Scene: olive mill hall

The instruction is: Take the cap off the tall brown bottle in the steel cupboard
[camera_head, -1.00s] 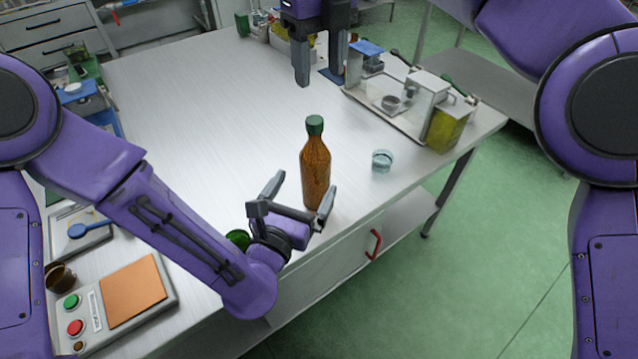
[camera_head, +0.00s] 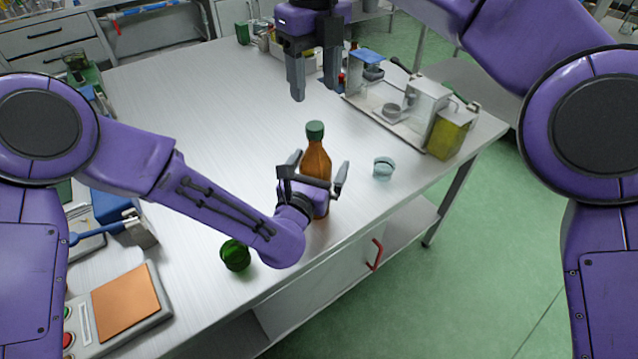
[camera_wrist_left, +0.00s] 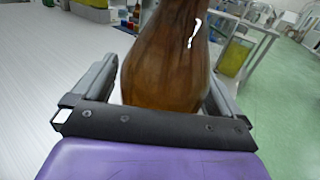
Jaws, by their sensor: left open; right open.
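The tall brown bottle (camera_head: 316,156) stands upright on the steel worktop, with a green cap (camera_head: 315,131) on its neck. It is on the worktop, not inside the cupboard below, whose closed front (camera_head: 335,270) shows a red handle (camera_head: 375,255). My left gripper (camera_head: 318,171) is open, its fingers either side of the bottle's body; the lower bottle is hidden behind it in the head view. In the left wrist view the bottle (camera_wrist_left: 166,60) fills the space between the fingers; contact cannot be told. My right gripper (camera_head: 315,90) is open and empty, pointing down beyond the bottle.
A small clear glass (camera_head: 383,168) stands right of the bottle. A green glass jar (camera_head: 235,256) stands near the front edge, by my left forearm. The worktop's middle left is clear.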

